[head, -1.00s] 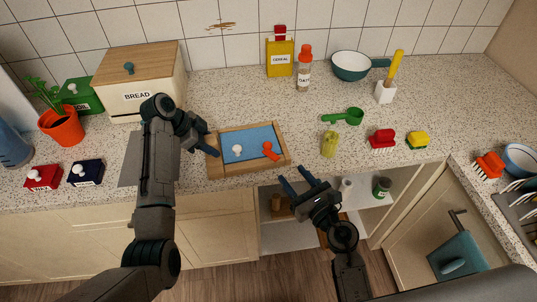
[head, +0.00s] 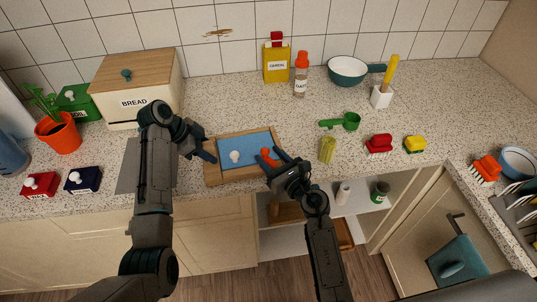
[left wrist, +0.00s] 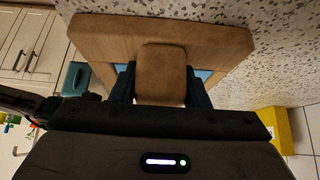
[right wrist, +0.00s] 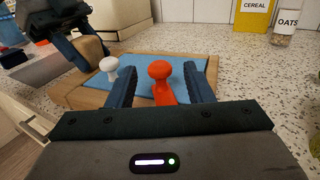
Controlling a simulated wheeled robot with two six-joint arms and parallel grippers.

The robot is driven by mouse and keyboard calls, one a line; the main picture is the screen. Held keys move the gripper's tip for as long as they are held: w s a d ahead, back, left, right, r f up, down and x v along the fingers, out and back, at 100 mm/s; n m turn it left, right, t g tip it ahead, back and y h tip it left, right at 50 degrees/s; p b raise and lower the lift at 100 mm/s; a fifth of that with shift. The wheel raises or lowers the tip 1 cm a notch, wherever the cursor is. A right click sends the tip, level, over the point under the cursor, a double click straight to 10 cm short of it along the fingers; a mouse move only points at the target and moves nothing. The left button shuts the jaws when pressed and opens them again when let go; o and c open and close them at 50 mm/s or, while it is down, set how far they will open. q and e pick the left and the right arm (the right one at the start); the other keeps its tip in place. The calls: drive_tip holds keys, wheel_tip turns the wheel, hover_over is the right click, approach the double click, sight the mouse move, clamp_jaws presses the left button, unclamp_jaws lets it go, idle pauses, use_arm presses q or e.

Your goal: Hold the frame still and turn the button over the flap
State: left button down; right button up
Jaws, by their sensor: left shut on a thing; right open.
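A wooden frame (head: 212,175) with a blue flap (head: 262,141) lies on the counter. A white knob (head: 235,156) stands on the flap; it also shows in the right wrist view (right wrist: 109,66). The orange-red button (right wrist: 160,80) is near the frame's right side. My left gripper (head: 211,157) is shut on the frame's left side, at a wooden block (left wrist: 162,72) between its fingers in the left wrist view. My right gripper (head: 271,158) is open, its fingers on either side of the orange-red button, apart from it as far as I can tell.
A bread box (head: 135,90), red block (head: 40,185) and dark blue block (head: 83,179) are to the left.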

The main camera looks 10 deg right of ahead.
drive_tip(key=shift+w+a, duration=0.3)
drive_tip(key=shift+w, duration=0.25)
drive_tip(key=c, duration=1)
drive_tip(key=shift+m+t+h, duration=0.4)
drive_tip(key=shift+m+h, duration=0.3)
drive_tip(key=shift+h, duration=0.3)
drive_tip(key=shift+d, duration=0.1)
drive_tip(key=o, duration=1)
